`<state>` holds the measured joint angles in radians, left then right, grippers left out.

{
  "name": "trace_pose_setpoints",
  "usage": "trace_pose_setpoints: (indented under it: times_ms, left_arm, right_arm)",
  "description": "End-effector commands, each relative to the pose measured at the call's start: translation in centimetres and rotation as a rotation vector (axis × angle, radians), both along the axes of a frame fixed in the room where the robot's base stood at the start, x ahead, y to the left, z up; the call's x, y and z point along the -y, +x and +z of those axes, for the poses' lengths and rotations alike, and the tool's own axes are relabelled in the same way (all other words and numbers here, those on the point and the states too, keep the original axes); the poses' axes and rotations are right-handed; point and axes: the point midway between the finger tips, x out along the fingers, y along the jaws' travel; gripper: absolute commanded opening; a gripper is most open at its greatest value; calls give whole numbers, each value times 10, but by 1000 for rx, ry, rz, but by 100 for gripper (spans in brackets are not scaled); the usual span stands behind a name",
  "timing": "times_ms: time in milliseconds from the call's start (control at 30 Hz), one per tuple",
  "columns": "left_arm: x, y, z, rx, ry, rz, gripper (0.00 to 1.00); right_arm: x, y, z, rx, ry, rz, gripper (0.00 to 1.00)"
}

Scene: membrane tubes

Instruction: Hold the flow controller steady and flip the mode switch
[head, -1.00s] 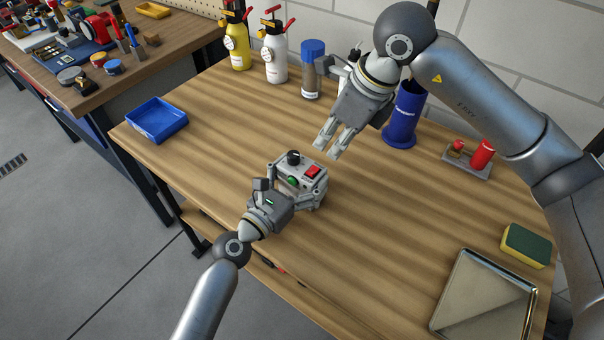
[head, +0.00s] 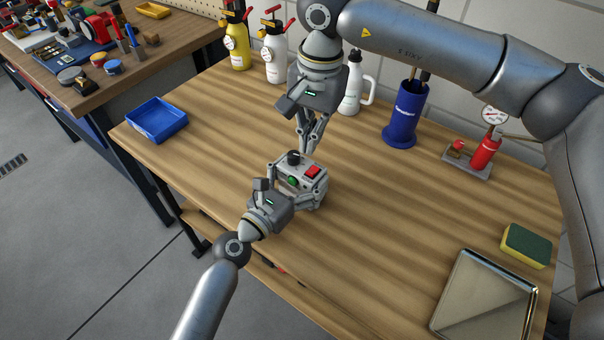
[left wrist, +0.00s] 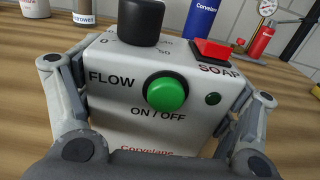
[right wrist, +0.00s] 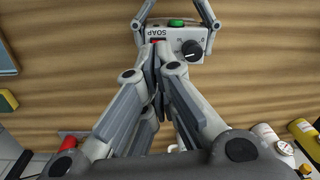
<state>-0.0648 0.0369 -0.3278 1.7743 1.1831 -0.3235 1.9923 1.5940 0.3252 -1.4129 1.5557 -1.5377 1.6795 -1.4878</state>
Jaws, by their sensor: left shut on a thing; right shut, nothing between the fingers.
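The flow controller (head: 320,181) is a small light-grey box upright on the wooden table. It has a black knob (left wrist: 141,22), a green on/off button (left wrist: 166,94), a small dark green lamp (left wrist: 213,98) and a red rocker switch (left wrist: 210,50) marked SOAP. My left gripper (head: 290,190) is shut on the controller, one finger at each side. My right gripper (head: 304,149) is shut and empty, pointing down just behind the box. In the right wrist view its fingertips (right wrist: 157,52) overlap the red switch, but do not show in the left wrist view. I cannot tell contact.
A blue tray (head: 157,134) lies at the left. Spray bottles (head: 273,55), a white jug (head: 351,85), a blue cylinder (head: 404,118) and a red gauge device (head: 486,152) stand along the back. A sponge (head: 526,241) and metal tray (head: 452,292) lie right. The table around the controller is clear.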

Motion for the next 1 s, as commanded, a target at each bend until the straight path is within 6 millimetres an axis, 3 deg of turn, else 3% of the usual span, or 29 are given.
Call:
trace_pose_setpoints:
  times_ms: [200,433,1000]
  left_arm:
    - [0,0,0,0,1,0,52]
    - [0,0,0,0,1,0,52]
    - [0,0,0,0,1,0,52]
  right_arm:
    - [0,5,4,4,-44,230,0]
    - [1,7,1,3,-59,314,0]
    - [1,6,-57,1,-58,313,0]
